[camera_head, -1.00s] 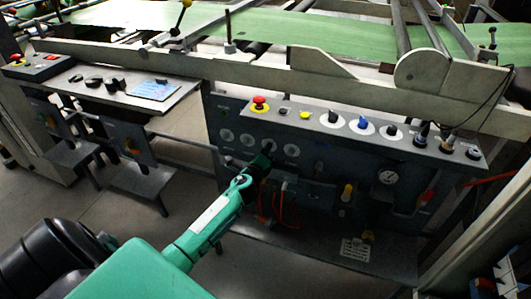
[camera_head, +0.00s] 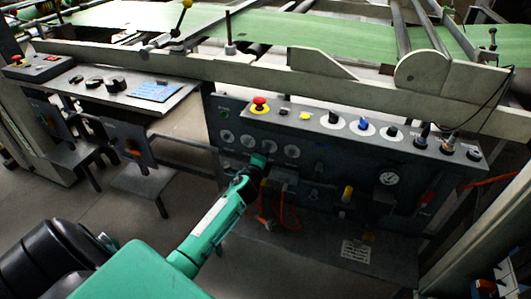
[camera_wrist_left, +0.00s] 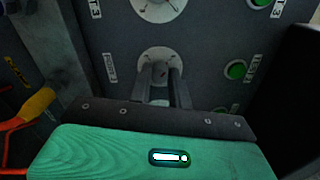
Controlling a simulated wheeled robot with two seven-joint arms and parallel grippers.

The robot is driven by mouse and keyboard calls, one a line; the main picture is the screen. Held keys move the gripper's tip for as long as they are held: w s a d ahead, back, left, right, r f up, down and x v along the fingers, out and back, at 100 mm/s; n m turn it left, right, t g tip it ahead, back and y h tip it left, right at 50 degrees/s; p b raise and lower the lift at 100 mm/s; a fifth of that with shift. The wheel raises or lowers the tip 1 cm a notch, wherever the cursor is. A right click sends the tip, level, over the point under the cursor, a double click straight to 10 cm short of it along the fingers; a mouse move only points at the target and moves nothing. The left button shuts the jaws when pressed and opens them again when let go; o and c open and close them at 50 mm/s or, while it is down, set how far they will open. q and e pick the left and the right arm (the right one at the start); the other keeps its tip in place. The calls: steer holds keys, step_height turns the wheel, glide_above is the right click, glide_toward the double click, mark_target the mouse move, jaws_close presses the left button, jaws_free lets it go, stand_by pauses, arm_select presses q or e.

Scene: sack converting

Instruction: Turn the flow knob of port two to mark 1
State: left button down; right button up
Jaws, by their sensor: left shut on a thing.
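The flow knob of port two (camera_wrist_left: 160,68) is a small grey knob on a pale round dial (camera_wrist_left: 149,56) in the left wrist view. The label beside it (camera_wrist_left: 109,67) is turned on its side and seems to read PORT 2. My left gripper (camera_wrist_left: 163,80) has its two dark fingers on either side of this knob and is shut on it. In the head view my left gripper (camera_head: 258,161) is at the row of round dials on the dark panel, and its fingertips and the knob cannot be made out. The mark the knob points to is too small to read. My right gripper is not in view.
The port 3 dial (camera_wrist_left: 158,8) is close by, with green buttons (camera_wrist_left: 235,70) to the right. A red emergency button (camera_head: 260,104) and several knobs line the panel's sloped top. Orange cables (camera_head: 288,212) and a gauge (camera_head: 388,179) are lower on the panel.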

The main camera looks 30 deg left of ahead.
arm_select(q)
steer(key=c, duration=1.3)
jaws_free()
steer(key=p+v, duration=0.1)
steer(key=v, duration=1.3)
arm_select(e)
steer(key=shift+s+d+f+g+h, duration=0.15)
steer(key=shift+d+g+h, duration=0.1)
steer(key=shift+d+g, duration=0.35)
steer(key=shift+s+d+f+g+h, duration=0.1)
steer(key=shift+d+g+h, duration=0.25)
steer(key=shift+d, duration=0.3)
